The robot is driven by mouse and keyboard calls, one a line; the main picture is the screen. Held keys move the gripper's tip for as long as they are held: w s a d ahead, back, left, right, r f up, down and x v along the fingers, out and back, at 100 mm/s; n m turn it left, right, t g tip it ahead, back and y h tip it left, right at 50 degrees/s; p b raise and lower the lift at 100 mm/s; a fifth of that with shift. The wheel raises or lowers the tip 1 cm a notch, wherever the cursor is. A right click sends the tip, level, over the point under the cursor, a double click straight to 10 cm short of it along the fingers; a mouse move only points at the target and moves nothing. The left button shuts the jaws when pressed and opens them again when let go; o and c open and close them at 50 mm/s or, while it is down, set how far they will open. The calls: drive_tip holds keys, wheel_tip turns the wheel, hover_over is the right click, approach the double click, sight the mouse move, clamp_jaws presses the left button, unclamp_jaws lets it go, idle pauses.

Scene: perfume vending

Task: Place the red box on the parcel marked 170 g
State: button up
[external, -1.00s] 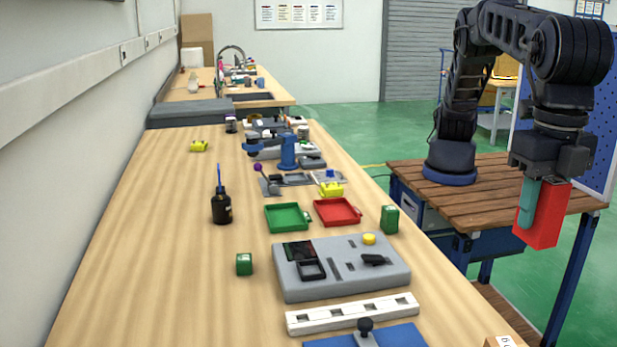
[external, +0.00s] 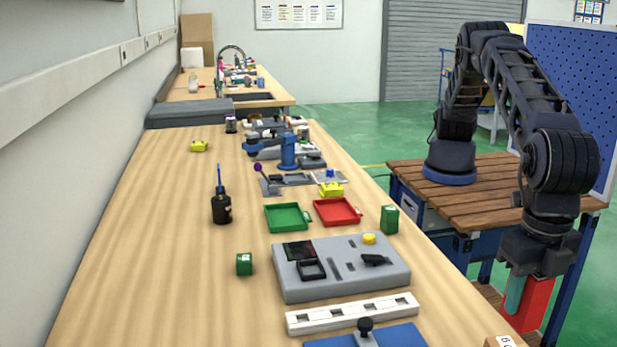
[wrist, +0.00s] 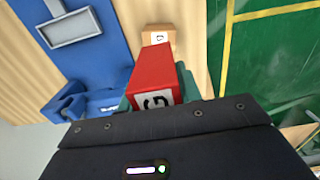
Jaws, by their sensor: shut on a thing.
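My gripper (external: 523,290) is shut on the red box (external: 538,300), holding it upright in the air off the right side of the long workbench. In the wrist view the red box (wrist: 152,72) sits between the teal fingers, with a white label bearing a dark mark on its near face. A brown parcel (external: 499,342) is cut off by the bottom edge of the external view, at the bench's right edge. The parcel (wrist: 158,38) also shows beyond the red box in the wrist view. Its white label is only partly readable, so I cannot confirm 170 g.
A blue fixture (external: 385,338) lies left of the parcel, with a white slotted bar (external: 352,313) and a grey panel (external: 335,270) farther back. Green boxes (external: 390,219) and small trays stand on the bench. The bench's left side is mostly clear.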

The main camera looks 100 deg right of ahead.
sight(518, 322)
drive_tip(key=shift+f, duration=2.75)
drive_tip(key=shift+f, duration=0.1)
drive_tip(key=o, duration=1)
wheel_tip(518, 322, up, 12)
drive_tip(key=shift+r, duration=0.1)
